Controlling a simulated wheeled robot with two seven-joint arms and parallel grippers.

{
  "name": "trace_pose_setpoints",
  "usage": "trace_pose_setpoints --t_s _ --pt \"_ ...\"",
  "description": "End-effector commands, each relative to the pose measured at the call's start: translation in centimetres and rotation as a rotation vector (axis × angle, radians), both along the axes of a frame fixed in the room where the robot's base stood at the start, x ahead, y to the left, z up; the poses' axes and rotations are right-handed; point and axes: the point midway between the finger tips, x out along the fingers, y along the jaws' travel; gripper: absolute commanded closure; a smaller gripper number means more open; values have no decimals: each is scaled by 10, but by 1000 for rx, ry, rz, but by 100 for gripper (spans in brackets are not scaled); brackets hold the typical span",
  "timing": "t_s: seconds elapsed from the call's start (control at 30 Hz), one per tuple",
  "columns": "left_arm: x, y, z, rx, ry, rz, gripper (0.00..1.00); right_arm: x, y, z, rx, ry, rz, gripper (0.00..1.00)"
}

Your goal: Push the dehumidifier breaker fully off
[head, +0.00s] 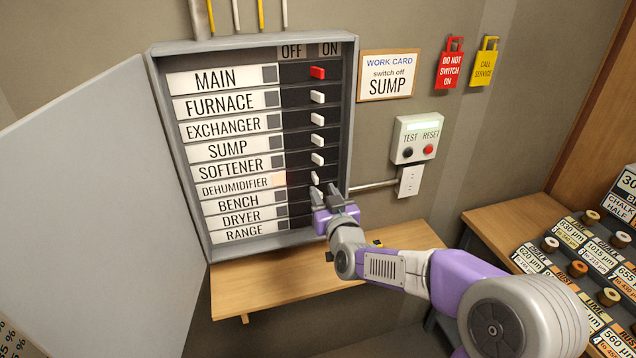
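The breaker panel (350,120) hangs open on the wall, with OFF and ON columns at its top. The dehumidifier row (230,188) has a faint warm glow at the right end of its label. Its small white breaker lever (315,178) is on the ON side. My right gripper (325,190) is just below and right of that lever, in front of the bench and dryer rows, and hides their levers in part. Its two fingers look apart with nothing between them. I cannot tell whether a finger touches the lever. My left gripper is not in view.
The red main lever (317,72) and several white levers sit above, all on the ON side. The panel door (90,190) swings out left. A work card (387,75) reads "switch off SUMP". A test/reset box (417,138) and wooden shelf (270,285) are nearby.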

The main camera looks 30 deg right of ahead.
Motion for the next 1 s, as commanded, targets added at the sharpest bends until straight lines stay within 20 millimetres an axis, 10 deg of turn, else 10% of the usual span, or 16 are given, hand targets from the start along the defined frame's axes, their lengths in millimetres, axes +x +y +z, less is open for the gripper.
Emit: trace_pose_setpoints --t_s 0.67,1.0 --pt "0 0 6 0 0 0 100 48 -11 -1 1 2 2 64" --pt "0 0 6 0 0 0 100 48 -11 -1 2 1 2 100"
